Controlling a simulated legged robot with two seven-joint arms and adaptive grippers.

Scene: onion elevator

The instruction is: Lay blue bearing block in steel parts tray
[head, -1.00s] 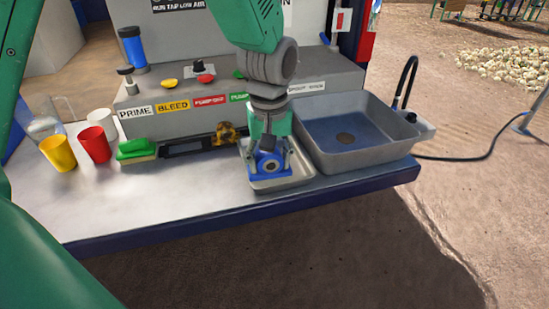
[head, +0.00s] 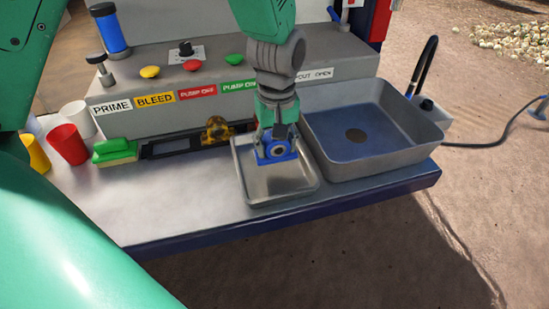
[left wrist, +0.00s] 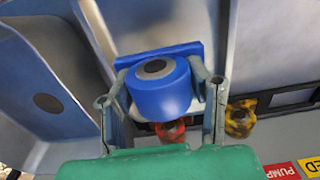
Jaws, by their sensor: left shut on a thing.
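The blue bearing block (head: 277,153) is a round blue housing with a grey-rimmed dark bore on a flat blue base. My left gripper (head: 277,138) is shut on it, pointing down over the back half of the steel parts tray (head: 279,192). In the left wrist view the block (left wrist: 160,95) sits between the two fingers of the gripper (left wrist: 160,75). The tray's front half shows bare metal. I cannot tell whether the block touches the tray floor. My right gripper is not in view.
A grey sink (head: 373,166) stands close right of the tray. Behind is a button panel (head: 190,92). Left of the tray are a yellow-black object (head: 216,131), a green-topped brush (head: 115,151), a red cup (head: 67,144) and a yellow cup (head: 36,153). The bench front is clear.

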